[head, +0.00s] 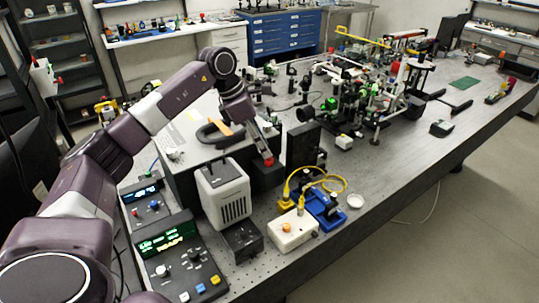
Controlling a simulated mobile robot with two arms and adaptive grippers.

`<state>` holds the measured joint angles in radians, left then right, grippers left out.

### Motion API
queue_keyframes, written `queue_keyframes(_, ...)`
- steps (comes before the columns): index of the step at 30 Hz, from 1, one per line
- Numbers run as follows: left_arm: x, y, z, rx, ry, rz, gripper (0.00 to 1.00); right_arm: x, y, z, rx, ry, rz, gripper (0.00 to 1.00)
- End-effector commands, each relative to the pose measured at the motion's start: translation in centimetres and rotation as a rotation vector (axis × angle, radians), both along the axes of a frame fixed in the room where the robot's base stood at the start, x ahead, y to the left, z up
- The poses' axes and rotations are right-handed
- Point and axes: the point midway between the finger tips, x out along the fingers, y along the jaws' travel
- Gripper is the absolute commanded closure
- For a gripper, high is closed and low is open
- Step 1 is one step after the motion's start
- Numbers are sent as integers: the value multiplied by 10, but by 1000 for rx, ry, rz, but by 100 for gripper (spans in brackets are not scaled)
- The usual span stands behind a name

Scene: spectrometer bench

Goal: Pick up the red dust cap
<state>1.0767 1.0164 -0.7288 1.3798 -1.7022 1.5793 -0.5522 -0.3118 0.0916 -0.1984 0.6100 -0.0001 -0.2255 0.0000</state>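The red dust cap (268,161) is a small red piece in the middle of the head view, by the dark box (266,178) at the front of the grey instrument. My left gripper (266,152) points down from above, with its fingertips right at the cap. The fingers are dark and small, and they overlap the cap in the view. I cannot tell whether they are closed around it or only beside it. My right gripper is not in view.
A white ribbed unit (223,194) stands just left of the cap. A black block (304,144) stands to its right. A white box (292,231) with yellow cable and a blue device (322,207) are nearer the front edge. Crowded optics (375,105) fill the bench behind.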

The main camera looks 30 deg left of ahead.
Motion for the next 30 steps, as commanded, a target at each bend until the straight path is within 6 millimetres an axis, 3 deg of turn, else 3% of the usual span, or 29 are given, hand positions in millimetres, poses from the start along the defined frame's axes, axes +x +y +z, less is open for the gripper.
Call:
queue_keyframes(1,1,-2,-4,-1,7,0,73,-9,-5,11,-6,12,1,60)
queue_keyframes(5,6,-7,-23,-1,5,-1,73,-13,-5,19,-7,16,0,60)
queue_keyframes(12,10,-10,-36,-1,1,0,73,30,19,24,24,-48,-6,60)
queue_keyframes(15,10,-10,-36,-1,1,0,73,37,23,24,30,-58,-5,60)
queue_keyframes(21,10,-10,-36,-1,1,0,89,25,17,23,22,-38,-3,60)
queue_keyframes(30,10,-10,-36,-1,1,0,89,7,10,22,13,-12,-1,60)
